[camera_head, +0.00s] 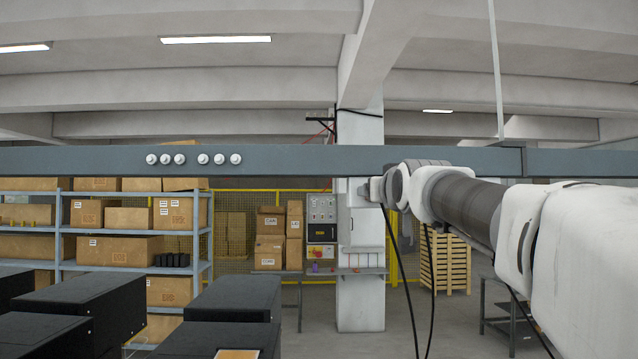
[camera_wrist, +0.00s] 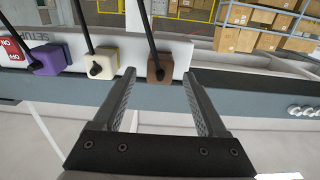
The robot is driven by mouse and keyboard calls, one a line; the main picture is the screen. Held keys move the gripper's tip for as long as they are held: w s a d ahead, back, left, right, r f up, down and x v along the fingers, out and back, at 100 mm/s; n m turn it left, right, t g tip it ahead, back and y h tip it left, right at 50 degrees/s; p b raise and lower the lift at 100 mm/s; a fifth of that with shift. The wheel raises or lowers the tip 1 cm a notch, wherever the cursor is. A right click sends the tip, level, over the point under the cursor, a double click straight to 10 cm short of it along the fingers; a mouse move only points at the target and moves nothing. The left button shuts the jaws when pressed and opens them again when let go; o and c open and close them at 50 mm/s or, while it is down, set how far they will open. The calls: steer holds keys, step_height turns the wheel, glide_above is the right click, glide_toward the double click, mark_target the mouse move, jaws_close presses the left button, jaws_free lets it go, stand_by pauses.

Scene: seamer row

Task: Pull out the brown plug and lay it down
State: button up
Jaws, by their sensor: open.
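The brown plug (camera_wrist: 159,70) sits on a pale block on the grey rail in the wrist view, with a black cable running from it to the top of the picture. My gripper (camera_wrist: 159,76) is open, with one finger on each side of the plug's near end. I cannot tell whether the fingers touch it. A cream plug (camera_wrist: 102,64) and a purple plug (camera_wrist: 48,60) sit in the same row to the left, each with a black cable. In the head view my arm reaches the rail (camera_head: 290,160), and the plugs are not clearly visible there.
Several white round knobs (camera_head: 195,159) sit on the rail. Dark boxes (camera_head: 60,312) stand at the lower left. A shelf (camera_head: 122,267) of cartons, a pillar (camera_head: 362,290) and a wooden crate stack (camera_head: 445,262) stand behind. Cables hang below my arm.

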steer(key=shift+w+p, duration=0.75)
steer(key=shift+w, duration=1.35)
jaws_close()
steer(key=shift+s+f+b, duration=0.1)
steer(key=shift+b, duration=0.3)
steer(key=shift+s, duration=0.1)
steer(key=shift+s+b, duration=1.7)
steer(key=shift+s, duration=1.15)
